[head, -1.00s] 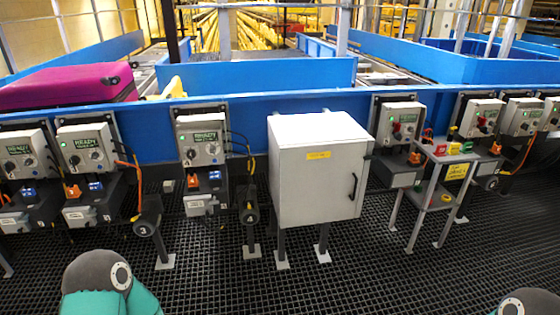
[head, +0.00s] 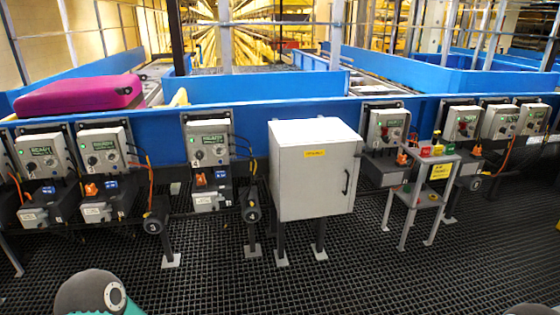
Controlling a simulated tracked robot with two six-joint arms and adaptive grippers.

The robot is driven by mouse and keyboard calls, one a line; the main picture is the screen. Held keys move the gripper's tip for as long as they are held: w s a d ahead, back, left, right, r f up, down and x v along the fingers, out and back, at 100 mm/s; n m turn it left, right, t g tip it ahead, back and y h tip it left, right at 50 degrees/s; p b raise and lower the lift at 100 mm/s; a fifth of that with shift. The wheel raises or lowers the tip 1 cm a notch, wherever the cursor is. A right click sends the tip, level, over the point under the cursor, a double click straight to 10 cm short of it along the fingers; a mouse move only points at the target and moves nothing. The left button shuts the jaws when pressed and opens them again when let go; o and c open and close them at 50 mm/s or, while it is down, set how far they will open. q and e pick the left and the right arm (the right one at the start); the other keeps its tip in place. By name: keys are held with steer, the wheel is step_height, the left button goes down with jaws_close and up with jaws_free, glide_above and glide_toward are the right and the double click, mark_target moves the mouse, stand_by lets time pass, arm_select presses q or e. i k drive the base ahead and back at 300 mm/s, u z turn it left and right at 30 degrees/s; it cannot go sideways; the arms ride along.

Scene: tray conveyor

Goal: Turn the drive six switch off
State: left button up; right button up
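Several grey drive control boxes with knobs and green labels stand in a row along the blue conveyor wall. On the left are boxes (head: 42,154), (head: 104,148) and (head: 208,145); on the right are boxes (head: 386,127), (head: 462,122), (head: 500,121) and (head: 533,119). Some right-hand boxes have red parts on their fronts. Round end caps read 3 (head: 153,225) and 4 (head: 251,214). The number six cannot be read with certainty on any unit, nor can switch positions. Both grippers are out of view; only rounded parts of my arms show at the bottom.
A closed grey cabinet (head: 300,185) with a yellow label stands in the middle. A small grey stand (head: 424,199) with coloured items and a yellow sign is to its right. A magenta suitcase (head: 80,95) lies on the conveyor. The dark grating floor (head: 330,285) in front is clear.

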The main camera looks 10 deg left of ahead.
mark_target(464, 133)
steer(key=u, duration=0.15)
steer(key=i, duration=0.85)
steer(key=z, duration=0.25)
steer(key=k, duration=0.7)
steer(key=u, duration=0.25)
steer(key=i, duration=0.75)
steer(key=z, duration=0.05)
